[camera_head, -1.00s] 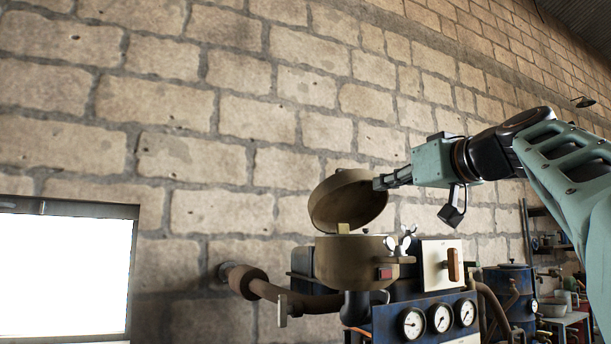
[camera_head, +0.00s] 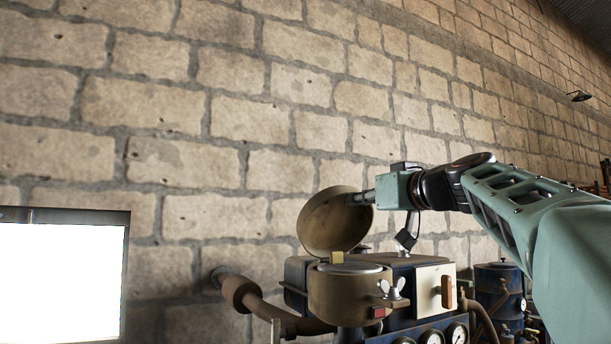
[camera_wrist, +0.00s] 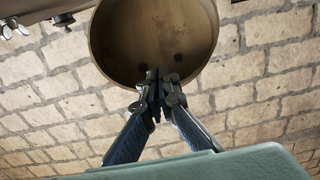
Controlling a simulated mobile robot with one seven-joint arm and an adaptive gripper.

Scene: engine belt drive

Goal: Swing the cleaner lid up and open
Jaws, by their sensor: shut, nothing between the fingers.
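The cleaner lid (camera_head: 325,222) is a round brown-tan dish. The body is a squat tan cylinder with a pale top showing. My gripper (camera_head: 360,198) is shut and empty, its tips at the lid's upper right rim. In the wrist view the fingertips (camera_wrist: 160,74) overlap the lower edge of the lid's inside (camera_wrist: 150,35). Whether they touch it I cannot tell for sure.
Wing nuts (camera_head: 392,290) stick up at the body's right side. A white panel (camera_head: 434,290) with a red-brown handle and round gauges (camera_head: 457,334) stand to the right. A pipe (camera_head: 265,304) runs left to the brick wall. Space above the lid is clear.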

